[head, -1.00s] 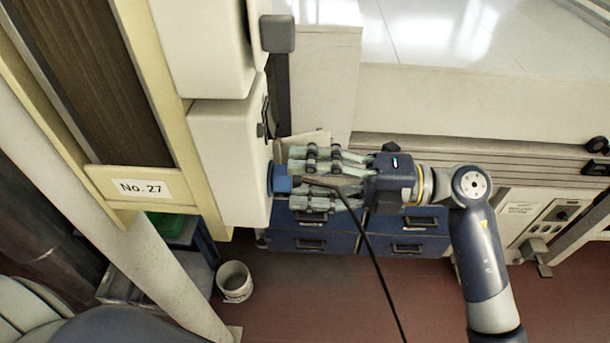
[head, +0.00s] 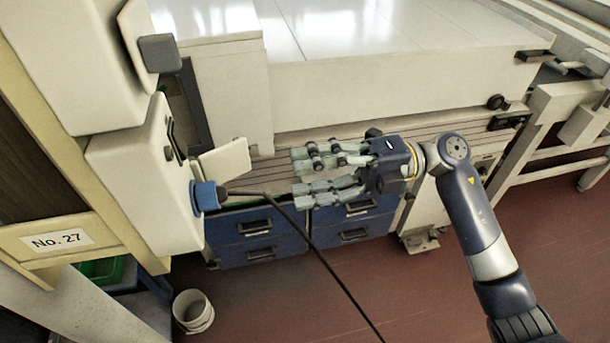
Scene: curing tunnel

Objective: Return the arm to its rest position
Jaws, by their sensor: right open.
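My right gripper (head: 297,174) is in the head view, right of the white wall box. Its grey fingers point left and are spread open with nothing between them. My right arm (head: 470,205) comes up from the lower right. A blue round socket (head: 207,196) sits on the side of the white box (head: 160,185). A black plug with a cable (head: 310,245) is in the socket, and the cable runs down to the right. The fingertips are apart from the plug. The cable passes just below and left of the fingers. My left gripper is not in view.
Blue drawers (head: 256,228) stand below the hand. A long pale machine (head: 400,85) with a glossy top lies behind it. A white bucket (head: 193,311) stands on the red floor (head: 430,290) at lower left. A post carries a "No. 27" sign (head: 58,240).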

